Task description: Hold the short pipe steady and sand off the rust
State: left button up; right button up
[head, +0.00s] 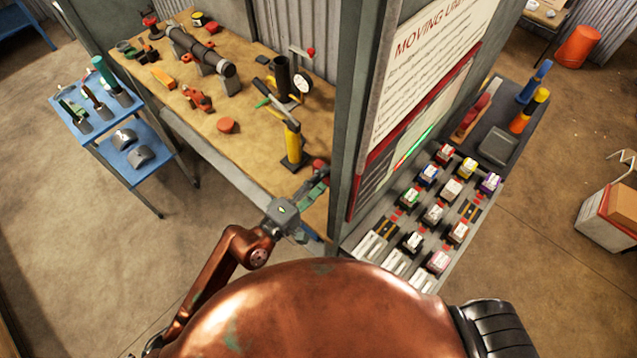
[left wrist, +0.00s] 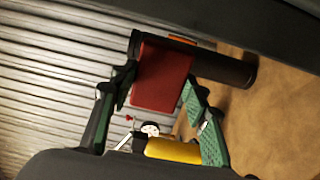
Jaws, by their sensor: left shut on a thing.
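My left gripper (head: 316,176) is over the near right end of the wooden bench. It is shut on a red block (head: 319,164), which also shows between the green fingers in the left wrist view (left wrist: 160,77). In the head view the block and this pipe are apart. I cannot make out rust. My right gripper is not in view.
A yellow hand pump (head: 292,143) stands between my left gripper and the upright pipe. A longer dark pipe (head: 200,50) lies on supports at the back of the bench. A post and sign board (head: 420,90) rise close on the right. A blue cart (head: 115,145) stands left.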

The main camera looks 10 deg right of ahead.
pick_arm(q)
jog(key=x, duration=0.6)
jog(key=shift+d, duration=0.2)
jog(key=shift+w+a, duration=0.1)
dwell(0.3)
